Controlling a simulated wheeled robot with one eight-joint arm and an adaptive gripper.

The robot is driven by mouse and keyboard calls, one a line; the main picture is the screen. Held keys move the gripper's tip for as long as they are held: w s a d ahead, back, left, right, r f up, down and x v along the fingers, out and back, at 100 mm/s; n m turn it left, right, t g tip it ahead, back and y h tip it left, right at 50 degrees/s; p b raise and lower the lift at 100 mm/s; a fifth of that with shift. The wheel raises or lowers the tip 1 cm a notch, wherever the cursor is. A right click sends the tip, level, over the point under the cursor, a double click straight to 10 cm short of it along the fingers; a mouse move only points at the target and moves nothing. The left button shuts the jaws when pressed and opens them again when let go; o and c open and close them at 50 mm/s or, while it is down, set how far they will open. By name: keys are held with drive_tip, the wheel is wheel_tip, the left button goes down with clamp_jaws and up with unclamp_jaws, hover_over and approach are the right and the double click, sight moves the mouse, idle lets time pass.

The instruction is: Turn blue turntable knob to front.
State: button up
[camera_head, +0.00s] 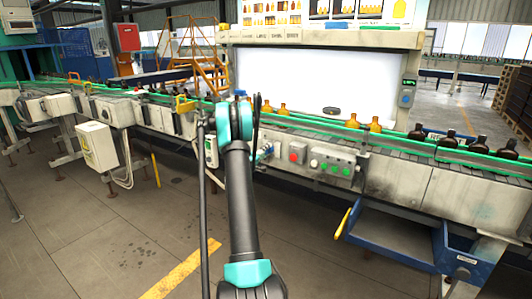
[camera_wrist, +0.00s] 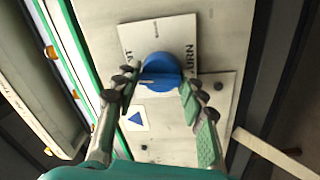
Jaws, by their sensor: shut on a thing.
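The blue turntable knob (camera_wrist: 160,66) is round and sits on a pale metal panel, in the upper middle of the wrist view. A short pale mark shows on the knob's lower left part. My gripper (camera_wrist: 158,88) has one finger on each side of the knob and is shut on it. A plate with dark lettering lies behind the knob; the fingers and knob cover part of the words, and "URN" is readable at right. In the head view my arm hides the gripper, and I cannot make out the knob clearly.
A conveyor line (camera_head: 400,172) with green rails carries amber bottles (camera_head: 375,125) and dark bottles (camera_head: 478,143). A panel of buttons (camera_head: 332,164) is on its front, right of my arm. A blue tray (camera_head: 395,232) juts out at right. The floor at left is open.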

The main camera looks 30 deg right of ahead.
drive_tip(key=shift+w+a+f+n, duration=0.1)
drive_tip(key=shift+n, duration=0.9)
drive_tip(key=o, duration=0.9)
drive_tip(key=shift+o, duration=1.1)
drive_tip(key=v, duration=1.2)
